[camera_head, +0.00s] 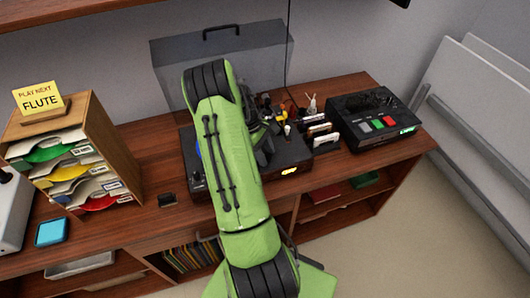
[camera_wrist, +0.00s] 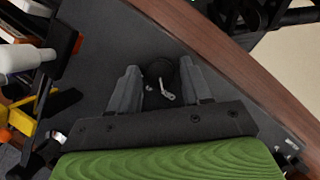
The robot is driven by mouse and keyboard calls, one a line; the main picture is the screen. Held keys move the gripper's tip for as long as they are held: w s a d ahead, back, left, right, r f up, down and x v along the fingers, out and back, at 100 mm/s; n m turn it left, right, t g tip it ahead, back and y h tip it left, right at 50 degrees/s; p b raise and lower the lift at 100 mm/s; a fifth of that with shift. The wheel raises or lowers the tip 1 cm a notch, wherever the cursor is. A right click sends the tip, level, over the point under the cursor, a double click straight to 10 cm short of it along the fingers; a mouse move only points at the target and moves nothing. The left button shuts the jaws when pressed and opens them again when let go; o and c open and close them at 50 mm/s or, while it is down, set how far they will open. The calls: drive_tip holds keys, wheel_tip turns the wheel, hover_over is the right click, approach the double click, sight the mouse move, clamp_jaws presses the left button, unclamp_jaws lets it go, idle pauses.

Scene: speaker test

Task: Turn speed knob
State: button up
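The record player (camera_head: 290,158) is a dark deck on the wooden cabinet, its clear lid (camera_head: 180,62) raised behind it. My green arm covers much of the deck in the head view. My gripper (camera_head: 264,143) is over the deck's right part, partly hidden by the arm. In the wrist view, my gripper (camera_wrist: 160,72) has its two grey fingers apart, one on each side of a round black knob (camera_wrist: 158,72). A small bright metal lever is at the knob's near side. The gaps are small; I cannot tell whether the fingers touch the knob. No speed marking is readable.
A black box with coloured buttons (camera_head: 372,118) stands to the right. Small items (camera_head: 318,128) stand between it and the deck. A wooden sleeve rack (camera_head: 118,150) is at left. A white cylinder (camera_wrist: 25,58) and yellow part (camera_wrist: 55,102) lie left of the fingers.

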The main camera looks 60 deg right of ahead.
drive_tip(key=c, duration=0.8)
